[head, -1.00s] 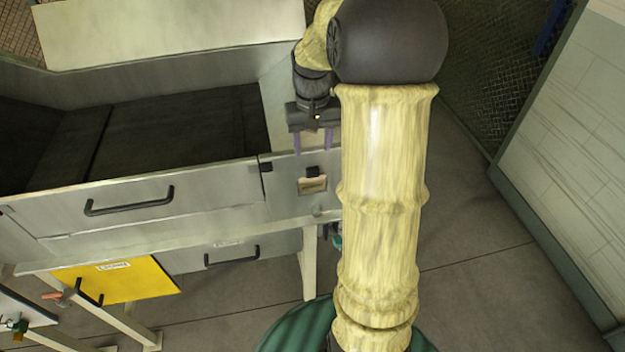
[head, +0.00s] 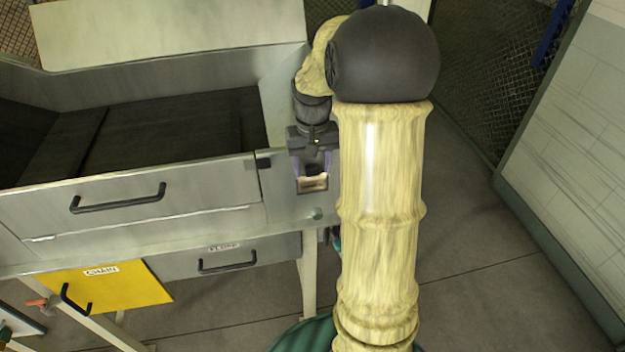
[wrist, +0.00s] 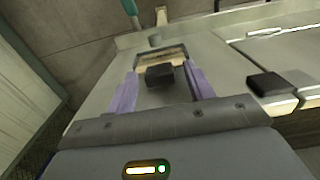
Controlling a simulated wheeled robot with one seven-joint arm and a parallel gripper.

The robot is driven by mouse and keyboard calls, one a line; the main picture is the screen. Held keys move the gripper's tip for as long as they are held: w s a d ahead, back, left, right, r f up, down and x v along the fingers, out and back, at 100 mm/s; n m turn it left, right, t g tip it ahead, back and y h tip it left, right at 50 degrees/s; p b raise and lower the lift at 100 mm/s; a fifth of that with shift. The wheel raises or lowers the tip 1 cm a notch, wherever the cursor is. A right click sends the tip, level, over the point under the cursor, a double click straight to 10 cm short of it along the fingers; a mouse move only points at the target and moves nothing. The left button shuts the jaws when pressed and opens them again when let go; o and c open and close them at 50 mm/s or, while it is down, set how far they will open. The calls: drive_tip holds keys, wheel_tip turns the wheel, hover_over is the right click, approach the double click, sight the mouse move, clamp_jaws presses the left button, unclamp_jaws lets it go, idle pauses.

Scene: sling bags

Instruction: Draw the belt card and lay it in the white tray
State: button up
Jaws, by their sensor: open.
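A small pale holder with a tan face (head: 313,184) is on the grey end panel of the machine; it also shows in the wrist view (wrist: 160,58). A dark block (wrist: 160,75) stands out from the panel beside it. Which part is the belt card I cannot tell. My gripper (head: 312,172) is open at the panel. In the wrist view its purple fingers (wrist: 163,80) are on either side of the dark block, with a gap showing at each side. I cannot make out the white tray in these frames.
The grey machine has a long drawer front with a black handle (head: 118,199). Below are a grey front (head: 230,254) with a handle and a yellow panel (head: 110,285) labelled CHAIN. A teal item (wrist: 130,8) is beyond the panel edge. Open floor (head: 470,240) lies to the right.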

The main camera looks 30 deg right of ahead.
drive_tip(key=shift+s+f, duration=0.1)
drive_tip(key=shift+f, duration=0.2)
drive_tip(key=shift+s+a+f, duration=0.1)
drive_tip(key=c, duration=1)
drive_tip(key=shift+c, duration=0.2)
drive_tip(key=shift+w+r+p, duration=0.25)
drive_tip(key=shift+r+p, duration=0.35)
drive_tip(key=shift+r, duration=0.1)
drive_tip(key=shift+w+r+p, duration=0.1)
drive_tip(key=shift+r+p, duration=1.15)
drive_tip(key=shift+r, duration=0.25)
drive_tip(key=shift+r+p, duration=0.35)
drive_tip(key=shift+r, duration=0.1)
drive_tip(key=shift+r+p, duration=0.35)
drive_tip(key=shift+r, duration=0.05)
drive_tip(key=shift+r+p, duration=0.7)
drive_tip(key=shift+r, duration=0.1)
